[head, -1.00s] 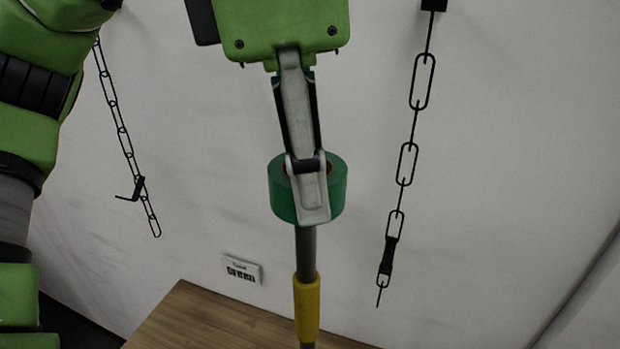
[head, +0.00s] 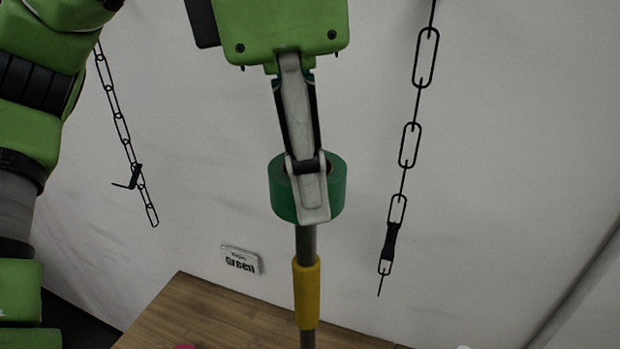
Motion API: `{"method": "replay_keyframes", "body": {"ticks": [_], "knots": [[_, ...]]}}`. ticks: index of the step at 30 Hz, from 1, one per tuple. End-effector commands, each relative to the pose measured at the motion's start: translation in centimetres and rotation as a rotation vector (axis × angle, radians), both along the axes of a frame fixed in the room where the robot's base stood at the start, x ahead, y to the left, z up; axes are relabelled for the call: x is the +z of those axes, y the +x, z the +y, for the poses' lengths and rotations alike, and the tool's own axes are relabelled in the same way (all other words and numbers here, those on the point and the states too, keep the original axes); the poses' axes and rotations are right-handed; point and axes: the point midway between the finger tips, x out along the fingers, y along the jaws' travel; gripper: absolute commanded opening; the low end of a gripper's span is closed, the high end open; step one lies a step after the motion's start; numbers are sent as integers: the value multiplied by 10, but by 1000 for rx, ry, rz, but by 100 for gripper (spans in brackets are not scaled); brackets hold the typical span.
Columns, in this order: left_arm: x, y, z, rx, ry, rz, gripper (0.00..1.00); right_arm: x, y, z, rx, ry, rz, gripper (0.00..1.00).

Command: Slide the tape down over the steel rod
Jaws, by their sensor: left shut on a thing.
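A green roll of tape (head: 335,192) hangs in my left gripper (head: 311,195). The gripper comes down from the top centre, and its near finger lies over the front of the roll. The far finger is hidden. The steel rod (head: 306,241) stands upright directly below the roll and has a yellow sleeve (head: 306,293) around it. The finger covers the place where rod and roll meet, so I cannot tell whether the rod's tip is inside the roll's hole. My right gripper is not in view.
A wooden table top (head: 222,318) lies below. A small pink thing (head: 185,347) shows at the bottom edge. Black chains hang at left (head: 118,122) and right (head: 410,145) before a pale wall. A small sign reading "Green" (head: 241,260) is behind the table.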

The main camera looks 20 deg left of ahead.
Motion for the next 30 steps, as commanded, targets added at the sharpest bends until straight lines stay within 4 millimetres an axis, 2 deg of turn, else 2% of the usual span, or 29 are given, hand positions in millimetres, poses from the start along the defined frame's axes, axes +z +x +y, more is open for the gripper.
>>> {"method": "replay_keyframes", "body": {"ticks": [30], "knots": [[-27, 0, 0, 0, 2, 1, 0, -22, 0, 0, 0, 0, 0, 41]]}}
